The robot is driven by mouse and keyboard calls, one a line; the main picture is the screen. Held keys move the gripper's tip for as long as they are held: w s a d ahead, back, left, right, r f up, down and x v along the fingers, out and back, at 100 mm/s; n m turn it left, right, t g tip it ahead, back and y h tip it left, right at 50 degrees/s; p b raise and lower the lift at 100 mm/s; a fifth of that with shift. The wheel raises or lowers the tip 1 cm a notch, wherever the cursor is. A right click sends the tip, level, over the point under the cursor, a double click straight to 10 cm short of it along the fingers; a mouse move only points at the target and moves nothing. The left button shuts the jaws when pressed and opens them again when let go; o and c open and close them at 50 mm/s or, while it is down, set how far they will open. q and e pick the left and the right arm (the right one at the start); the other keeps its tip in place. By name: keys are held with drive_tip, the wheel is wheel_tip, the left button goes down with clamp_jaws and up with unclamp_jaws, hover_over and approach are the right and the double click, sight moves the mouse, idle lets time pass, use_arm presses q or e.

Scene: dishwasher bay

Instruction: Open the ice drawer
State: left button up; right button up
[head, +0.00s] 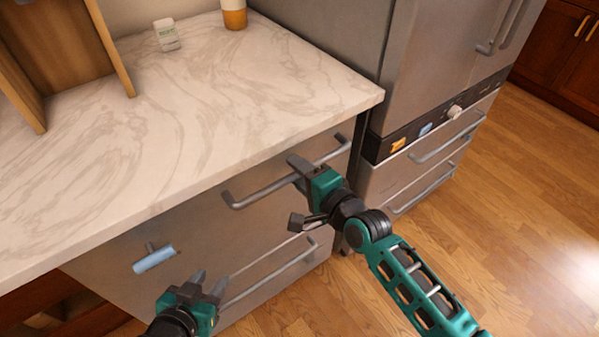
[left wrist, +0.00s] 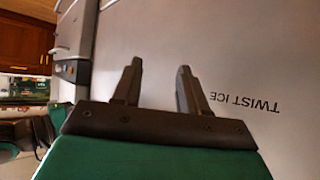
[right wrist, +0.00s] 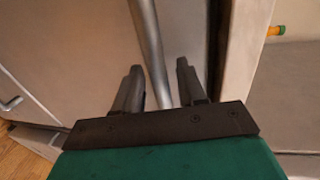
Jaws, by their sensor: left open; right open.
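A steel drawer front sits under the marble counter, with a long bar handle (head: 258,191) near its top. The words "TWIST ICE" (left wrist: 245,103) appear upside down on steel in the left wrist view. A light-blue grip (head: 153,258) on a short grey stem sticks out at the lower left of the front. My right gripper (head: 295,190) is open at the bar handle. In the right wrist view, the bar (right wrist: 150,45) runs between its fingers; contact is unclear. My left gripper (head: 209,281) is open and empty, right of and below the blue grip, facing the steel front.
A lower bar handle (head: 270,274) runs close to my left gripper. A steel appliance (head: 432,60) with more handles stands to the right. The marble counter (head: 200,110) overhangs the front and carries a wooden box (head: 60,50). The wooden floor (head: 520,220) is clear at right.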

clamp_jaws()
idle(0.3)
idle(0.3)
